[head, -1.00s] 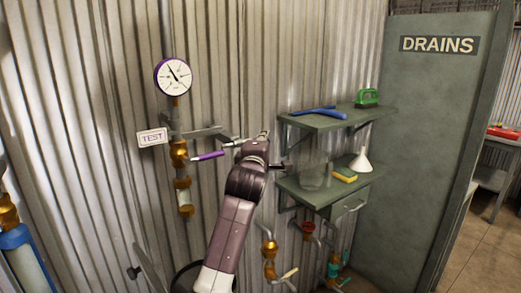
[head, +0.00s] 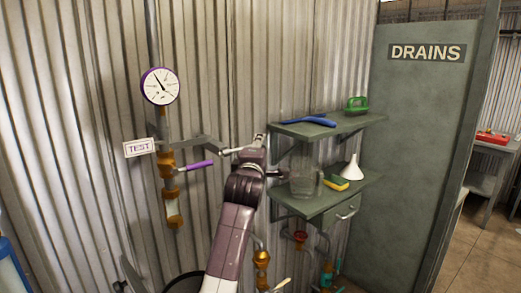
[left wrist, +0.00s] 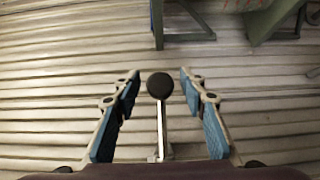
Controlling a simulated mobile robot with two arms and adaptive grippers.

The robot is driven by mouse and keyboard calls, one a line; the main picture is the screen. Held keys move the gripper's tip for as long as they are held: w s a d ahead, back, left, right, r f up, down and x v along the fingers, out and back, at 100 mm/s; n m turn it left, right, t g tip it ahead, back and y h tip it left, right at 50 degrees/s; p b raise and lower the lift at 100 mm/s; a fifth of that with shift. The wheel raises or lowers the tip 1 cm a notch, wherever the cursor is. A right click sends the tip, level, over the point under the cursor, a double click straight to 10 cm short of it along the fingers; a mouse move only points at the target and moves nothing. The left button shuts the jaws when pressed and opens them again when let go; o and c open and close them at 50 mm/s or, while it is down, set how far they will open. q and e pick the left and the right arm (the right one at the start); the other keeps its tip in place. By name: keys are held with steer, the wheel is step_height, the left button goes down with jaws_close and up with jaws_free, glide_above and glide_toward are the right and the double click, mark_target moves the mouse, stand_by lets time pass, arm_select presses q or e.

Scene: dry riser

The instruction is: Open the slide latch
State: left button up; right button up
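My left gripper (head: 245,144) is in front of the corrugated wall, between the purple-rimmed gauge and the green shelves. Its fingers are spread apart. In the left wrist view the two blue-padded fingers (left wrist: 160,98) stand open on either side of a black round knob (left wrist: 160,86) on a thin pale metal rod. I see gaps between the knob and both pads. I cannot tell for sure whether this knob belongs to the slide latch. In the head view my gripper and arm hide that spot. My right gripper is not in view.
A gauge (head: 160,87), a TEST sign (head: 139,148) and a purple lever (head: 200,165) are left of my gripper. Green shelves to the right hold a blue tool (head: 308,120), a clear jug (head: 303,180), a sponge (head: 336,182) and a white funnel (head: 351,168). Valves sit below.

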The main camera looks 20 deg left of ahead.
arm_select(q)
steer(key=s, duration=0.7)
steer(key=shift+s+d, duration=0.25)
steer(key=shift+d, duration=0.2)
